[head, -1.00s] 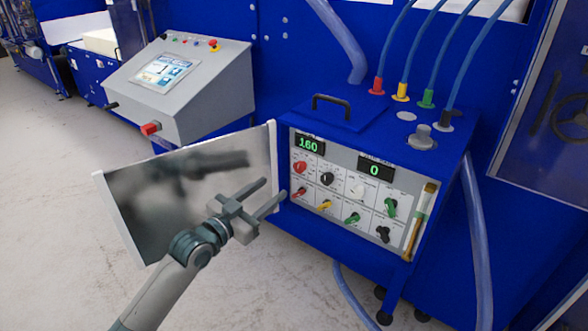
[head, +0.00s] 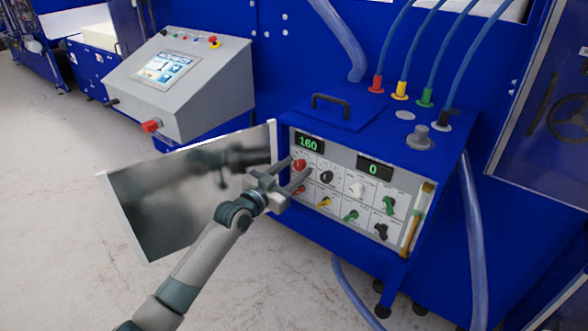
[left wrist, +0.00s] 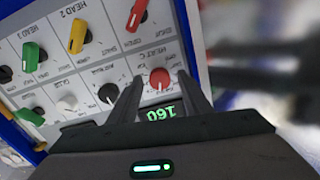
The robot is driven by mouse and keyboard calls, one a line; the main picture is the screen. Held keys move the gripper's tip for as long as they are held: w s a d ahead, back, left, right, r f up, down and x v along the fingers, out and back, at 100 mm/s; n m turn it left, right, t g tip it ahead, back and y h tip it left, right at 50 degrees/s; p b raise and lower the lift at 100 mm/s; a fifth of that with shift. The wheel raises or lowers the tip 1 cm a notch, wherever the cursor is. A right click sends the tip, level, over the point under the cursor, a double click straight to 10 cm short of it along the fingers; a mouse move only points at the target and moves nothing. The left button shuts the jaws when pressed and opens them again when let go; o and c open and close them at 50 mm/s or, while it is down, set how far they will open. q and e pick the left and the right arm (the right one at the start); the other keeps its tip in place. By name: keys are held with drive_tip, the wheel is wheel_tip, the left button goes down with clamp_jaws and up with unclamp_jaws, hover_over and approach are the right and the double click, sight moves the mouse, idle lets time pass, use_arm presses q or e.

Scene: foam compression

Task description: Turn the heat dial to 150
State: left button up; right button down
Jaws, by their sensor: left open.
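The heat dial is the round red knob (head: 299,165) at the upper left of the control panel (head: 345,210), under a green display (head: 309,144) reading 160. In the left wrist view the red dial (left wrist: 159,78) sits between and beyond the fingertips, beside the display (left wrist: 161,113). My left gripper (head: 298,168) is open, its fingers pointing at the panel around the dial. In the left wrist view, the left gripper (left wrist: 160,85) shows both fingers apart with nothing held. I cannot tell whether a finger touches the dial. My right gripper is not in view.
The open panel door (head: 190,200) stands left of the box, close beside my left arm. A black knob (head: 326,177), a white knob (head: 356,189) and several coloured switches are near the dial. A second display (head: 374,170) reads 0.

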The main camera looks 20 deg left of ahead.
use_arm(q)
drive_tip(key=c, duration=1.1)
drive_tip(key=shift+o, duration=0.2)
drive_tip(key=shift+n, duration=0.5)
drive_tip(key=shift+n+p, duration=0.4)
drive_tip(key=shift+n, duration=0.4)
drive_tip(key=shift+n+p, duration=0.4)
drive_tip(key=shift+n, duration=1.4)
